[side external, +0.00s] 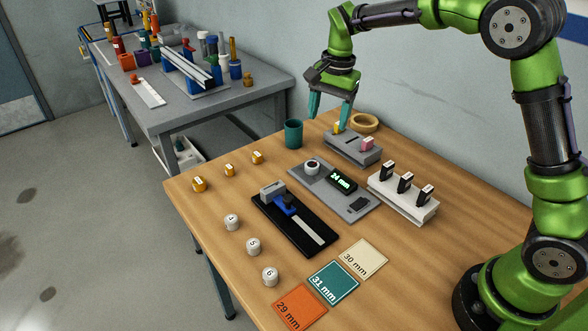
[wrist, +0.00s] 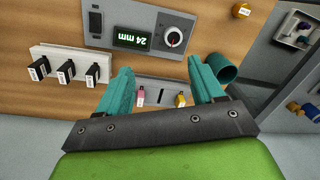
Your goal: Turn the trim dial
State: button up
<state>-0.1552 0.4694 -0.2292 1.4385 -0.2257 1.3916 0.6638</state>
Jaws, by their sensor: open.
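The trim dial (side external: 312,166) is a round white and dark knob on a grey control panel (side external: 360,208) on the wooden table. In the wrist view the dial (wrist: 174,38) shows a red mark, to the right of a display (wrist: 131,38) reading 24 mm. My gripper (side external: 330,115) is open and empty, in the air above the back of the table near a grey slotted holder. It is apart from the dial. In the wrist view the teal fingers of my gripper (wrist: 161,68) stand wide apart, with the dial beyond their tips.
The grey holder (side external: 352,150) carries a yellow and a pink piece. A teal cup (side external: 293,134) and a wooden ring (side external: 364,122) stand close by. A white rack (side external: 402,200) of black pieces stands right of the panel, and a black slide fixture (side external: 294,226) left.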

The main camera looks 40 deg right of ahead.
aim_at(312, 164)
jog(key=w+m, duration=0.5)
jog(key=m, duration=0.2)
jog(key=shift+g+h, duration=0.3)
jog(key=shift+g, duration=0.1)
jog(key=f, duration=1.6)
jog(key=shift+s+a+f, duration=0.15)
jog(key=shift+s+f, duration=0.05)
jog(key=shift+s, duration=0.05)
jog(key=c, duration=1.1)
jog(key=shift+o, duration=0.2)
jog(key=shift+n, duration=0.3)
